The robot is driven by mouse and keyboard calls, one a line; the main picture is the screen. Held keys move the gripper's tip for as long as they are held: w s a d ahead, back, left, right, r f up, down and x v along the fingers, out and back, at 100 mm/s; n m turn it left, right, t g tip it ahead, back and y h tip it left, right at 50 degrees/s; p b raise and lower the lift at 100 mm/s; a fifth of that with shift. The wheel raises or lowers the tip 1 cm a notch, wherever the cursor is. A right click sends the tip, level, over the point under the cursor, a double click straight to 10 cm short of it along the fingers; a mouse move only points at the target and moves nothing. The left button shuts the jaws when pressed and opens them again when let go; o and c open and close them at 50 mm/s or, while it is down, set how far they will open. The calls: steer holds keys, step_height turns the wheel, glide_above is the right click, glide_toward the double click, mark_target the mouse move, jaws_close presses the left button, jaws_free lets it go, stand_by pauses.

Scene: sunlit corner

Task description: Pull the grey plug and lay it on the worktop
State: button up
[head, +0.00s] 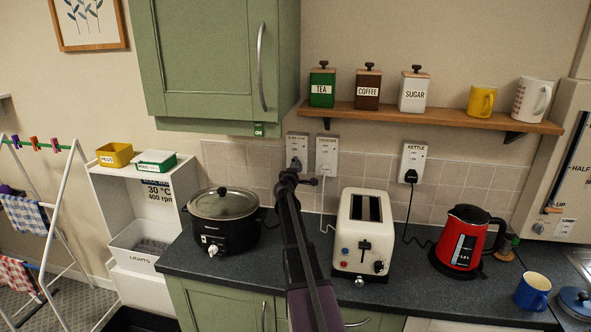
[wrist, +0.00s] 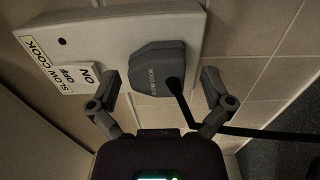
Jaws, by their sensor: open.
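The grey plug (wrist: 160,68) sits in the wall socket labelled slow cook (wrist: 105,45), with a dark cord (wrist: 185,108) running from it. In the head view the plug (head: 296,164) is partly hidden behind my gripper (head: 291,178). In the wrist view my gripper (wrist: 161,88) is open and empty, with one finger on each side of the plug and gaps between. The dark speckled worktop (head: 410,290) lies below.
A black slow cooker (head: 225,232) stands left of my arm and a cream toaster (head: 362,250) right of it. A red kettle (head: 462,245) and blue mug (head: 532,291) stand farther right. A shelf (head: 430,119) overhangs the toaster and kettle sockets (head: 413,160).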

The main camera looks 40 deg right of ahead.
steer(key=c, duration=1.3)
steer(key=shift+s+a, duration=0.15)
steer(key=shift+a, duration=0.05)
steer(key=shift+v, duration=0.85)
steer(key=shift+s+a, duration=0.2)
steer(key=shift+a, duration=0.1)
steer(key=shift+v, duration=1.4)
steer(key=shift+s+a, duration=0.1)
steer(key=shift+s, duration=0.05)
